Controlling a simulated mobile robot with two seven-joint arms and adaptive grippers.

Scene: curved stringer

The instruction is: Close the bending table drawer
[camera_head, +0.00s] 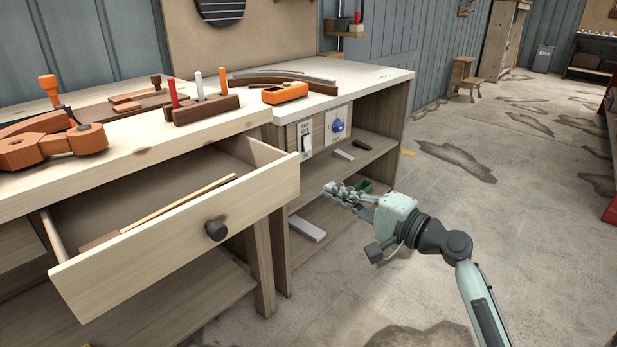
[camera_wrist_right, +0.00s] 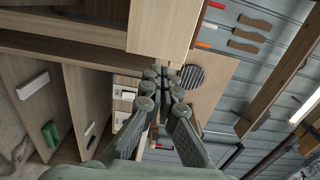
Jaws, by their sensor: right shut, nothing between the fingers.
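The bending table drawer (camera_head: 150,255) is pulled open in the head view, with a pale wood front and a dark round knob (camera_head: 216,230). Long thin wooden pieces (camera_head: 170,210) lie inside it. The drawer sticks out from under the light wooden bench top (camera_head: 130,150). My right gripper (camera_head: 332,190) is shut and empty. It is to the right of the drawer front, apart from it, before the open shelves. In the right wrist view, its closed fingers (camera_wrist_right: 164,78) point towards a pale wooden panel, which may be the drawer. My left gripper is not in view.
A white-topped cabinet (camera_head: 350,76) with a switch (camera_head: 307,142), a blue knob (camera_head: 338,125) and shelves stands right of the drawer. Orange clamps (camera_head: 50,145) and a tool holder (camera_head: 200,108) sit on the bench. The floor at the right is largely clear.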

